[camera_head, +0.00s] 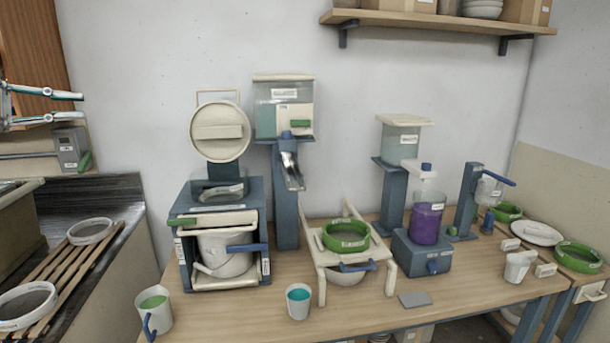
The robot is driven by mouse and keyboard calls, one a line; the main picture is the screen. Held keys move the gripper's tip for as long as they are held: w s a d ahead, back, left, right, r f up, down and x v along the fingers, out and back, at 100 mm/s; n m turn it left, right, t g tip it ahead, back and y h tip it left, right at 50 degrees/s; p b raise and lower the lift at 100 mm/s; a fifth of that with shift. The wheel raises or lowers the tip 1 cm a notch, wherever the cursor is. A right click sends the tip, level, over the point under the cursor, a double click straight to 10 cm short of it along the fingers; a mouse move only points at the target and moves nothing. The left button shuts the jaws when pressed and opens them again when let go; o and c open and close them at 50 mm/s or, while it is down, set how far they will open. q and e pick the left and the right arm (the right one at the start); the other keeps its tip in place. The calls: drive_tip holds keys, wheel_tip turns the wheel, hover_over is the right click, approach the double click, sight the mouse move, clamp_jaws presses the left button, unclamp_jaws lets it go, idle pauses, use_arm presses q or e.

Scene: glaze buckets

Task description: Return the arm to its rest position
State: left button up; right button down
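My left gripper (80,107) comes in from the left edge, high over the slatted rack. Its two fingers are apart, with nothing visible between them. The gripper is clear of the buckets and cups on the table. My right gripper is not in view.
A grey box with a green lever (68,150) is on the wall below my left gripper. The slatted rack (70,270) holds round sieves. The wooden table (240,318) carries a cup of green glaze (154,302), a cup of teal glaze (298,301) and dispensers. A shelf (430,19) hangs upper right.

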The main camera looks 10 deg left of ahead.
use_arm(q)
drive_tip(key=w+d+f+h, duration=0.2)
drive_tip(key=w+d+f, duration=0.3)
drive_tip(key=d+f, duration=0.85)
drive_tip(key=w+d+f+h, duration=0.1)
drive_tip(key=w+d+f, duration=0.3)
drive_tip(key=d+f, duration=0.9)
drive_tip(key=s+d+f+n+t+y, duration=0.25)
drive_tip(key=f+n, duration=0.25)
drive_tip(key=f, duration=0.5)
drive_tip(key=s+d+f+n+t+y, duration=0.1)
drive_tip(key=s+d+f+n+t, duration=0.25)
drive_tip(key=f, duration=0.55)
drive_tip(key=s+f+n+g+y, duration=0.5)
drive_tip(key=s+f+n+y, duration=0.5)
drive_tip(key=s+f, duration=1.9)
drive_tip(key=shift+s+a+n+g, duration=0.15)
drive_tip(key=shift+s+n+g, duration=0.25)
drive_tip(key=shift+s+n, duration=0.8)
